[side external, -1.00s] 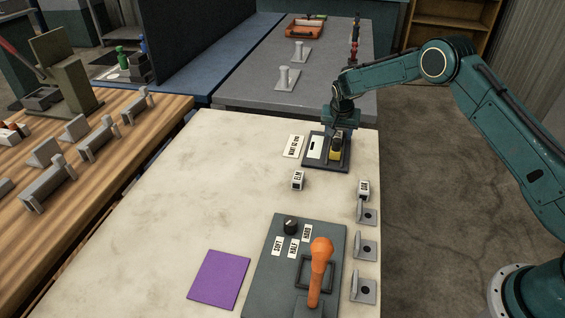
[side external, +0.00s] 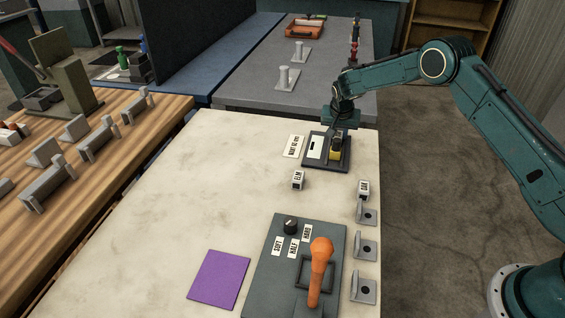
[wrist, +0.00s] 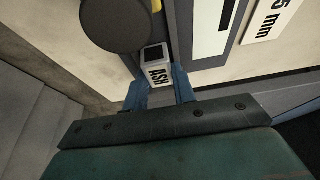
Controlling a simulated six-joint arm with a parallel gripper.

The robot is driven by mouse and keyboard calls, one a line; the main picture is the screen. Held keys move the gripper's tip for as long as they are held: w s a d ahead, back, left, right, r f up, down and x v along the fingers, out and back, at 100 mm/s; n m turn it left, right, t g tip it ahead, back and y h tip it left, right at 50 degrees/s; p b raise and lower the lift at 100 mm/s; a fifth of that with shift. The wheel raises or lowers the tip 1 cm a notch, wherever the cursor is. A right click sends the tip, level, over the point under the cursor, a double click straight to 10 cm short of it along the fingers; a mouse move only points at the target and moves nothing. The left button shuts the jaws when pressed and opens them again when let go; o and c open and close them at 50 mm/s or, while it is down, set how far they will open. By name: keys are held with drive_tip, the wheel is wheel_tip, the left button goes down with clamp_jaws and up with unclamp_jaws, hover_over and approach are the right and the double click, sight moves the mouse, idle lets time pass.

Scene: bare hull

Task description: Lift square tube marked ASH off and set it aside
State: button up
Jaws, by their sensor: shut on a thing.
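The square tube marked ASH (wrist: 158,70) is a small white-faced piece with a dark square opening at its end. It shows in the wrist view between the two blue fingers of my gripper (wrist: 160,88), which are shut on it. In the side view my gripper (side external: 337,138) points down over the dark plate (side external: 314,163) at the far right of the pale table. A yellow part (side external: 335,155) shows just below the fingers. The tube is mostly hidden there, and I cannot tell whether it touches the plate.
Blocks marked ELM (side external: 297,180) and OAK (side external: 363,187) stand nearer. Several grey brackets (side external: 366,249) line the right edge. A grey panel (side external: 262,290) carries an orange-handled lever (side external: 320,265). A purple square (side external: 218,280) lies left of it. The table's left middle is clear.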

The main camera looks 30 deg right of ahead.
sight(338, 134)
drive_tip(key=shift+r, duration=0.15)
wheel_tip(338, 134, up, 20)
idle(0.7)
idle(0.5)
drive_tip(key=s+a+f, duration=0.1)
drive_tip(key=s+a, duration=1.4)
wheel_tip(338, 134, down, 16)
drive_tip(key=shift+w+d+r, duration=0.1)
idle(0.5)
drive_tip(key=shift+f, duration=2.2)
